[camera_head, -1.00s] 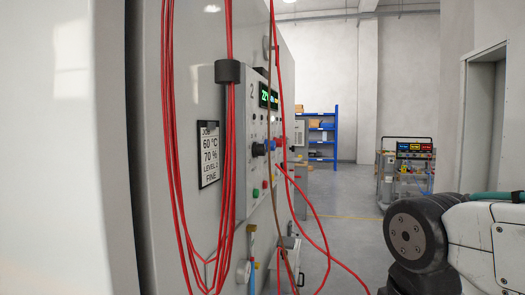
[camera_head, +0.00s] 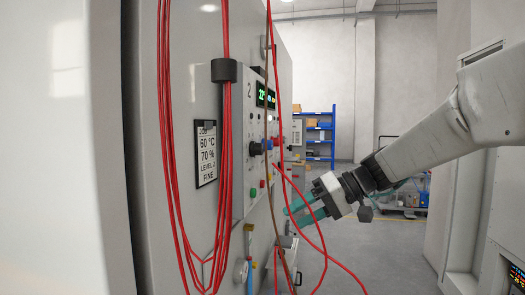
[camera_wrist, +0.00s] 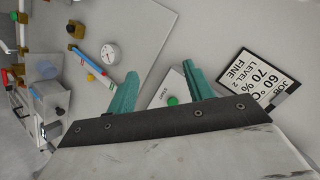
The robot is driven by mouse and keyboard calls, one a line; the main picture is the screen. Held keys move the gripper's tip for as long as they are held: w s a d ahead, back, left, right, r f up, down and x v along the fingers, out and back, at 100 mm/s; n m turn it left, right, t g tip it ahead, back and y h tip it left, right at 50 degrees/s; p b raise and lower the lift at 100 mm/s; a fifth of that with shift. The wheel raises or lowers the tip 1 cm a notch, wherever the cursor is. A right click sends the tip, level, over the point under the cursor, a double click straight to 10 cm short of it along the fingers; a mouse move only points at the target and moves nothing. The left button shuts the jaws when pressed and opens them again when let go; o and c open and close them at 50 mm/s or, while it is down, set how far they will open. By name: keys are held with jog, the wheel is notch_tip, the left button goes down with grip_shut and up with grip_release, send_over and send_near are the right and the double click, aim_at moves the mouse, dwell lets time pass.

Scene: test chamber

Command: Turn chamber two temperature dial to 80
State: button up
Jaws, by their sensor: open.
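The chamber two control panel (camera_head: 254,165), marked 2, is seen at a steep angle on the grey chamber front. My gripper (camera_head: 300,210) has teal fingers, apart and empty, to the right of the panel and below the dials. In the wrist view my gripper (camera_wrist: 159,72) faces a green START button (camera_wrist: 172,100); I cannot make out the dials there.
Red cables (camera_head: 225,150) hang down the chamber front and loop past the gripper. A job sheet (camera_head: 205,152) reads 60 °C, 70 %. A round gauge (camera_wrist: 110,54) shows in the wrist view. A blue shelf (camera_head: 321,138) stands far back, with open floor before it.

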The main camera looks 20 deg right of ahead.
jog(key=w+d+r+n+t+y, duration=0.2)
jog(key=w+r+n+t+y, duration=0.15)
jog(key=w+r, duration=0.4)
jog(key=n+t+y, duration=0.1)
jog(key=n, duration=0.5)
send_near(262, 150)
jog(key=x, duration=0.2)
jog(key=shift+m, duration=0.25)
jog(key=x, duration=0.7)
jog(key=shift+w, duration=0.25)
jog(key=c, duration=1)
